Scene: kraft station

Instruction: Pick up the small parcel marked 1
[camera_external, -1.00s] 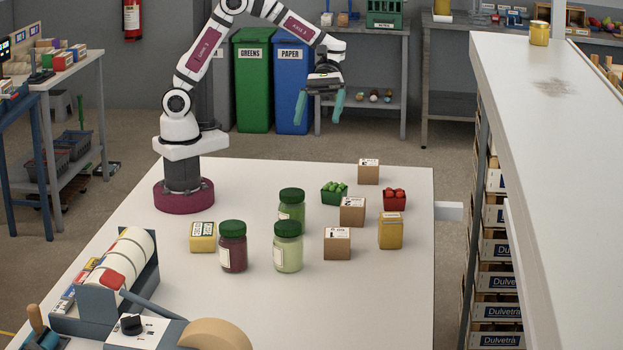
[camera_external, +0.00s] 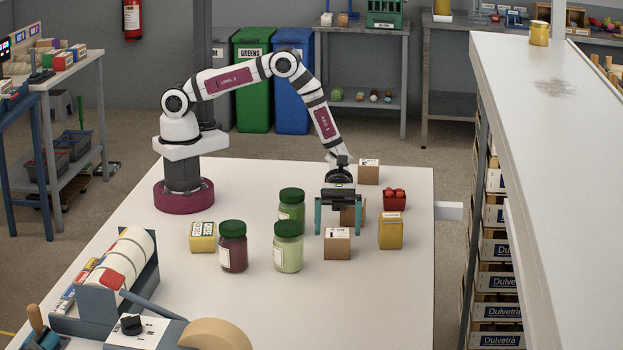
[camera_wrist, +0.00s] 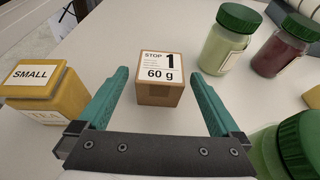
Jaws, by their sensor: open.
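The small brown parcel marked STOP 1, 60 g (camera_wrist: 160,88) shows in the wrist view, centred ahead of my fingers. In the external view it is the front box (camera_external: 338,249), standing on the white table, its label on top. My gripper (camera_external: 339,232) points down above it with teal fingers wide apart and nothing between them. In the wrist view the gripper (camera_wrist: 160,78) has one finger on each side of the parcel's outline. I cannot tell the exact height gap. In the external view, my gripper partly covers another brown box (camera_external: 360,211) behind.
A yellow tin (camera_external: 390,232) stands right of the parcel, a pale green jar (camera_external: 288,248) left, with a second green-lidded jar (camera_external: 292,207) behind it. A dark red jar (camera_external: 233,248) stands farther left. Another box (camera_external: 369,173) is at the back.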

